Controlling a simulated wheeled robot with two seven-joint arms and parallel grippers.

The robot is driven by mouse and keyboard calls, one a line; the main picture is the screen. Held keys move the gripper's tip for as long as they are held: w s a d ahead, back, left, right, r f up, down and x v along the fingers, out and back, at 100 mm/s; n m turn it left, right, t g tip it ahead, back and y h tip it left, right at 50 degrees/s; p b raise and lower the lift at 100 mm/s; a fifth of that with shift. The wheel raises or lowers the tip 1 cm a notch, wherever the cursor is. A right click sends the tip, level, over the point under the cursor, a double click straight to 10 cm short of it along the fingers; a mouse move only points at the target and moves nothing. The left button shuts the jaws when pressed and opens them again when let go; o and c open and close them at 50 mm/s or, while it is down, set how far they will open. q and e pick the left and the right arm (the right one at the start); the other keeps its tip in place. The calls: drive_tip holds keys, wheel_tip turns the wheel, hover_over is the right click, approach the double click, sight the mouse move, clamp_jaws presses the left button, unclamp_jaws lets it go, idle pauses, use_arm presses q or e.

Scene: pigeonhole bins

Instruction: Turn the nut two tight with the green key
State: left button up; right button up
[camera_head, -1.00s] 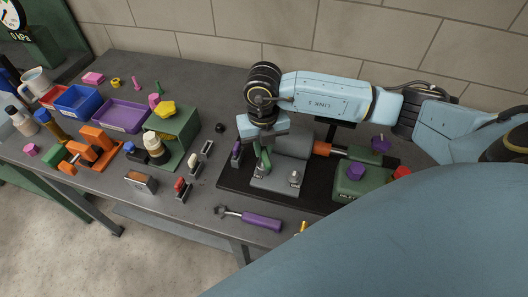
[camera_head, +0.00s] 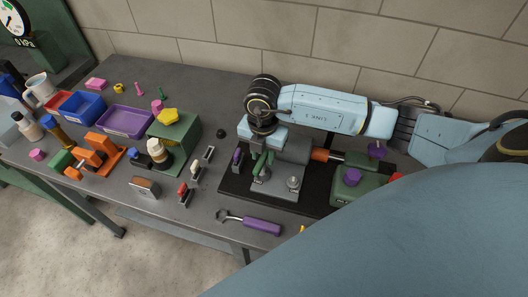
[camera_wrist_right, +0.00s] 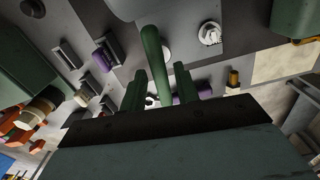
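My right gripper (camera_head: 262,160) points down over the grey fixture block (camera_head: 278,188) on the black base. A green key (camera_wrist_right: 153,55) runs between its two dark green fingers in the right wrist view. The fingers stand apart, one on each side of the key; I cannot tell whether both press on it. The key's lower end and whatever is under it are largely hidden in the head view. A metal nut on a post (camera_head: 293,183) shows uncovered right of the gripper; it also shows in the wrist view (camera_wrist_right: 210,34). Number labels are unreadable. My left gripper is out of view.
A purple-handled wrench (camera_head: 262,226) lies at the table's front edge. A green box with a purple knob (camera_head: 351,177) stands right of the fixture. Small holders, a green stand (camera_head: 187,135), an orange clamp (camera_head: 97,152) and coloured bins (camera_head: 125,121) fill the left side.

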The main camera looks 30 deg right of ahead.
wheel_tip(320, 180, up, 6)
drive_tip(key=p, duration=0.4)
drive_tip(key=shift+p, duration=0.3)
wheel_tip(320, 180, up, 13)
drive_tip(key=b, duration=0.2)
drive_tip(key=shift+r, duration=0.15)
